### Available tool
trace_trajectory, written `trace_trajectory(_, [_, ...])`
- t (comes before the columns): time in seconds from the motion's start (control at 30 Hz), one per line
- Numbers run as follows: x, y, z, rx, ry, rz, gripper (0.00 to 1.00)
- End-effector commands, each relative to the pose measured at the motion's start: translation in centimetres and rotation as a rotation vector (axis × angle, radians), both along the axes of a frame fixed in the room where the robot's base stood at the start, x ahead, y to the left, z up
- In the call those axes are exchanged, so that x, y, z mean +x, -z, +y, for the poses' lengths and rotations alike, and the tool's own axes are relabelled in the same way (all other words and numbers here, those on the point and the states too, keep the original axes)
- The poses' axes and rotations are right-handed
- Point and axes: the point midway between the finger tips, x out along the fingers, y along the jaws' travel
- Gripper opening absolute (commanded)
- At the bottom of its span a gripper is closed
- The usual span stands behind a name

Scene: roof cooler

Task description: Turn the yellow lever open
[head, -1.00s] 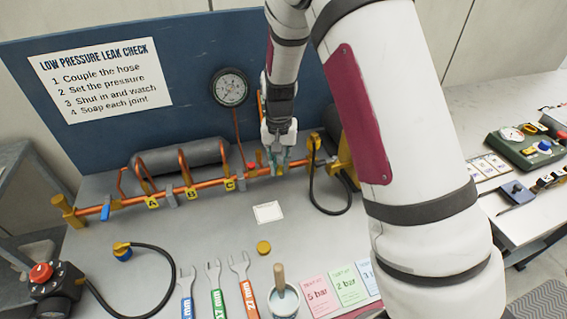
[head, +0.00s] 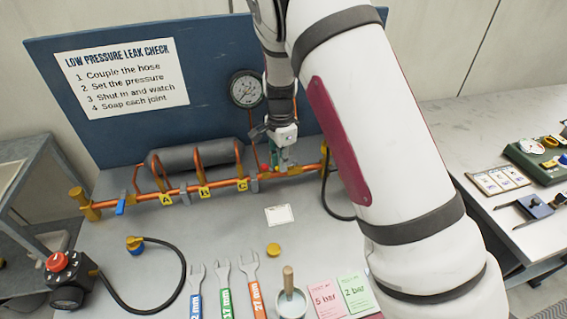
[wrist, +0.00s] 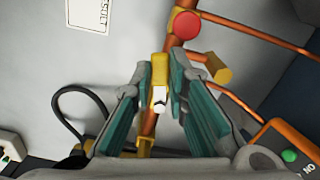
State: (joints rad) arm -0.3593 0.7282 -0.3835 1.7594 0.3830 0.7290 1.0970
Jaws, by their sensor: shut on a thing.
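The yellow lever (wrist: 160,68) shows in the wrist view on the copper pipe, between my fingertips. My gripper (wrist: 161,62) is shut on it, with one teal-padded finger on each side. In the head view my gripper (head: 284,164) points down at the right part of the copper pipe, just right of the tag C fitting. There the lever is mostly hidden behind the fingers, so its angle is hard to tell.
A red round knob (wrist: 186,25) sits on the pipe close beyond my fingertips. A gauge (head: 246,88) is on the blue board behind. A black hose (wrist: 82,118) runs close by.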

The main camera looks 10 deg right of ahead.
Motion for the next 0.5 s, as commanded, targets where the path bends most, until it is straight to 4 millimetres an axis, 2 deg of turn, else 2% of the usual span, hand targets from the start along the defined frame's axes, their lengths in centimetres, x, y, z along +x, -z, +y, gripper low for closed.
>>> trace_trajectory(0.2, [0.8,0.0,0.1,0.000,0.151,-0.003,0.00])
trace_trajectory(0.5, [1.3,0.0,0.1,0.000,0.269,-0.002,0.00])
